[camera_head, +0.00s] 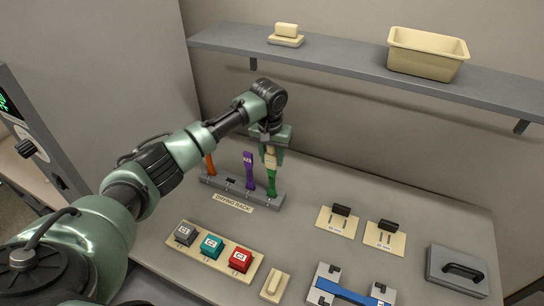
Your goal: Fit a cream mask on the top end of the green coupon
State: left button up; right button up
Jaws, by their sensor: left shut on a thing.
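The green coupon (271,182) stands upright in the right end of the drying rack (222,193). A cream mask (270,157) is at the coupon's top end, between the fingers of my left gripper (270,148). My left gripper points down and is shut on this mask. The fingers partly hide the mask, and I cannot tell how far it sits over the coupon. A purple coupon (249,172) and an orange coupon (209,164) stand in the same rack. My right gripper is not in view.
A cream block (287,29) and a cream bin (427,55) are on the shelf (340,68) above. Grey, teal and red blocks (240,259), a small cream piece (275,285), a blue-barred fixture (350,291), two black-handled plates (385,236) and a grey case (458,270) occupy the front.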

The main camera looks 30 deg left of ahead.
pick_arm(q)
jog(key=shift+f, duration=0.4)
jog(key=shift+f, duration=0.95)
jog(key=o, duration=1.3)
jog(key=shift+o, duration=0.6)
jog(key=o, duration=0.4)
jog(key=shift+s+r, duration=0.15)
jog(key=shift+r, duration=1.1)
jog(key=shift+s+r, duration=0.15)
jog(key=shift+r, duration=1.1)
